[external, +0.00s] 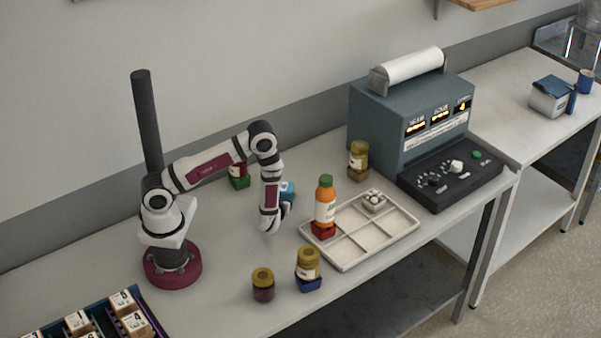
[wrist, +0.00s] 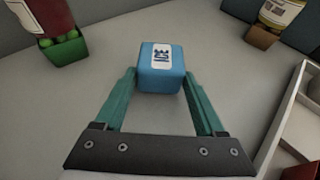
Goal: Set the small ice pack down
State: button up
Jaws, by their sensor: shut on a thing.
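The small ice pack (wrist: 161,78) is a blue block with a white label and dark print on its face. In the wrist view it sits between the tips of my gripper (wrist: 160,84), whose two teal fingers are shut on it. In the external view, part of the ice pack (external: 288,187) shows behind my gripper (external: 283,208), low over the bench left of the white tray. The gripper hides the rest of it there. I cannot tell whether its underside touches the bench.
A divided white tray (external: 346,263) holds an orange bottle (external: 325,203) in a red block. A green block with a jar (external: 239,181) and a brown block with a jar (external: 358,160) stand near the wall. Two jars (external: 263,285) (external: 308,266) stand in front. Bench between is clear.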

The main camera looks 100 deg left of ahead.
jog(key=shift+f, duration=0.15)
jog(key=o, duration=1.5)
jog(key=shift+c, duration=0.2)
